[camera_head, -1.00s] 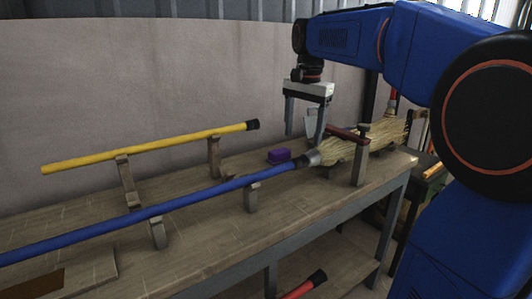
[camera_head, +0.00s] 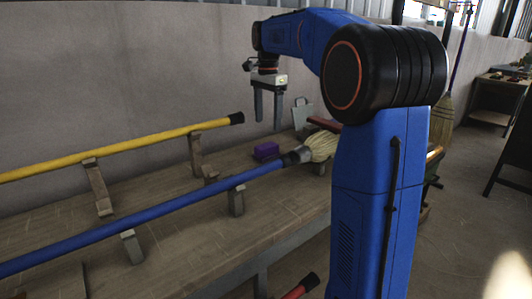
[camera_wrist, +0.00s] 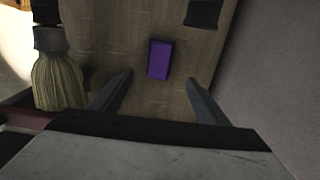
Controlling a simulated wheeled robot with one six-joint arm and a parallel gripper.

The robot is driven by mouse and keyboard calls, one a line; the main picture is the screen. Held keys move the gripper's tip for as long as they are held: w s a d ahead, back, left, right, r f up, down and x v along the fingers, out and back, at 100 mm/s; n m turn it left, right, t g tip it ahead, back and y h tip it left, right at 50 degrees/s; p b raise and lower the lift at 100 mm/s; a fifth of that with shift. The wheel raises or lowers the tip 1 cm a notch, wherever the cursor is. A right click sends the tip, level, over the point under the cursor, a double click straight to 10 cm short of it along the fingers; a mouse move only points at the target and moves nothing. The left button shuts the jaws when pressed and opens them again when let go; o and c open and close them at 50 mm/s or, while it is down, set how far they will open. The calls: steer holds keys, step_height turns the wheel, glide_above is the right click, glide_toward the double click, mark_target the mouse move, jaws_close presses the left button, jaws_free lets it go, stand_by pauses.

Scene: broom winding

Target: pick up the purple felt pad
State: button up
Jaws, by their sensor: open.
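The purple felt pad (camera_head: 266,151) is a small purple block lying on the wooden bench, behind the blue broom handle. In the wrist view the pad (camera_wrist: 160,59) lies on the bench beyond and between my two fingertips, apart from both. My gripper (camera_head: 267,126) is open and empty, pointing down above the bench, with the pad below it. Its fingers (camera_wrist: 158,80) also show in the wrist view, one on each side.
A blue broom handle (camera_head: 160,213) rests on wooden supports in front of the pad, its straw head (camera_head: 321,146) to the right. A yellow handle (camera_head: 115,148) lies on supports at the left. A grey plate (camera_head: 302,115) stands behind the straw.

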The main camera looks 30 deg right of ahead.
mark_target(267, 146)
step_height(267, 146, down, 6)
steer(key=shift+r, duration=0.2)
steer(key=shift+s+a+f, duration=0.1)
steer(key=shift+a+f, duration=0.05)
steer(key=shift+f, duration=1.2)
steer(key=shift+s+a+f, duration=0.1)
steer(key=shift+a+f, duration=0.05)
steer(key=shift+f, duration=1.2)
steer(key=c, duration=1.2)
